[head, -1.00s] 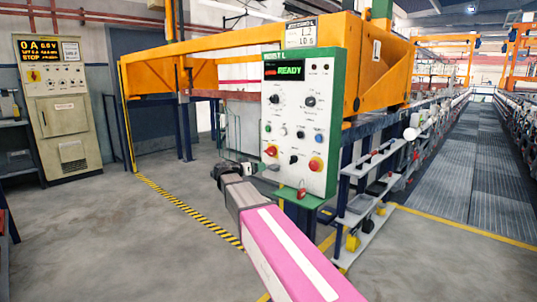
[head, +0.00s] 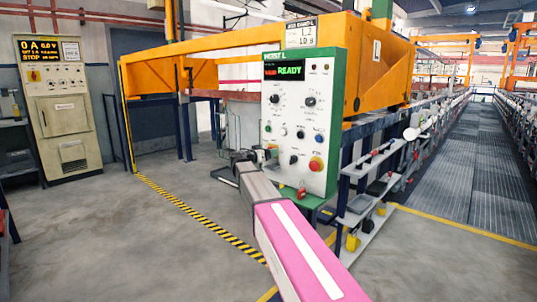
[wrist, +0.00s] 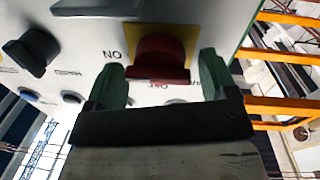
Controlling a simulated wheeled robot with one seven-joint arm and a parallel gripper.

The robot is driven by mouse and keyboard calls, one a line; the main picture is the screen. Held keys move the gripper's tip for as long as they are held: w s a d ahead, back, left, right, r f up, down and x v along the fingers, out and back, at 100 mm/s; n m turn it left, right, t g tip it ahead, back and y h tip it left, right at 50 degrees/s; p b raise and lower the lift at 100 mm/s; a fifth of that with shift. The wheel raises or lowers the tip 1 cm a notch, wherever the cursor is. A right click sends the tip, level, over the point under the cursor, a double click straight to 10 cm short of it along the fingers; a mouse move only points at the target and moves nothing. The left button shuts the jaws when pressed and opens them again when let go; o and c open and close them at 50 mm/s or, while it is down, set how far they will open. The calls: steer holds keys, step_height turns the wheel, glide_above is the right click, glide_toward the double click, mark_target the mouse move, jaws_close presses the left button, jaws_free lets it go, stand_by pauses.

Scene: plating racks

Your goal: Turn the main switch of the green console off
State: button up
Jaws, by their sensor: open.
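The green-framed console (head: 342,100) has a white panel and a display reading READY. Its main switch, a red knob on a yellow plate, shows in the wrist view (wrist: 160,52), which sees the panel upside down, with an ON label beside it. In the head view my gripper mostly covers this knob at the panel's lower left. My gripper (head: 260,156) is open at the panel face. In the wrist view its green fingers (wrist: 161,68) stand on either side of the red knob. I cannot tell whether they touch it.
A red mushroom button on yellow (head: 316,163) is to the knob's right, and black knobs (head: 294,160) are close by. A red part (head: 302,193) sits at the console's lower edge. A beige cabinet (head: 62,120) stands far left. Racks (head: 375,185) line the right side.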

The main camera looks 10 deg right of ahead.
steer(key=shift+w+d, duration=0.1)
steer(key=shift+d, duration=0.15)
steer(key=c, duration=0.7)
steer(key=shift+n, duration=0.3)
steer(key=n, duration=0.4)
steer(key=shift+a+t, duration=0.1)
steer(key=shift+t, duration=0.2)
steer(key=n, duration=0.4)
steer(key=shift+f+n, duration=0.15)
steer(key=shift+n, duration=0.25)
steer(key=n+t, duration=0.1)
steer(key=n, duration=0.3)
steer(key=shift+n, duration=0.3)
steer(key=shift+f+n, duration=0.1)
steer(key=shift+n, duration=2.3)
